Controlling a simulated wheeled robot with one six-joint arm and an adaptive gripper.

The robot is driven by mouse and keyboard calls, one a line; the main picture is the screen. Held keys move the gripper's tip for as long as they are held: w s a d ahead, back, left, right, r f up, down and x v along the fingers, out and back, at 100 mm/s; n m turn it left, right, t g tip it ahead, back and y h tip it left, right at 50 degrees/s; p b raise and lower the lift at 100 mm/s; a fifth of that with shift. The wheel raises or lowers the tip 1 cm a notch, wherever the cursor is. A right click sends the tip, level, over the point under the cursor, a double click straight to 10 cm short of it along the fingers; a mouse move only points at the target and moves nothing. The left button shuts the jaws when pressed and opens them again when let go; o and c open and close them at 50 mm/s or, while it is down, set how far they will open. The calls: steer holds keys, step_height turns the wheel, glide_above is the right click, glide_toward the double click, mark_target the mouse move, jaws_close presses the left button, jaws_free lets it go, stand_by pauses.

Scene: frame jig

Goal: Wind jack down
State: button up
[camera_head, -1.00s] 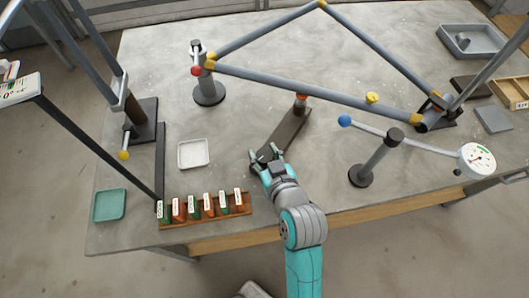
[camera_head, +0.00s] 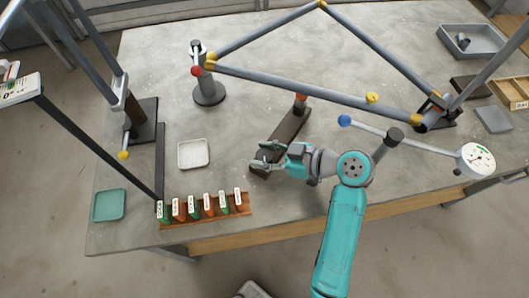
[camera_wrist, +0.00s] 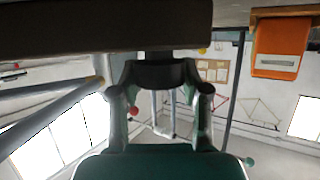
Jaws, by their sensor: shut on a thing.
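The jack (camera_head: 287,129) looks like a long dark brown bar on the table, with a short orange-topped post (camera_head: 300,101) at its far end, below the frame's lower tube (camera_head: 300,88). My gripper (camera_head: 262,156) is at the near-left end of this bar, its arm coming in from the right. In the wrist view, my gripper's two fingers (camera_wrist: 163,92) close around a dark round knob (camera_wrist: 166,72) just under the brown bar (camera_wrist: 90,28). The fingers partly hide the knob. I cannot tell whether the post touches the tube.
A rack (camera_head: 205,213) of coloured tags stands near the front edge, left of my gripper. A white tray (camera_head: 193,154) lies left of the jack. A dial gauge (camera_head: 477,160) on a stand is to the right, the stand's post (camera_head: 388,142) close beside my arm.

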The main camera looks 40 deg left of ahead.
steer(key=shift+n+g+h, duration=0.5)
steer(key=shift+n+g, duration=0.4)
steer(key=shift+f, duration=0.1)
steer(key=o, duration=1.2)
steer(key=shift+c, duration=0.2)
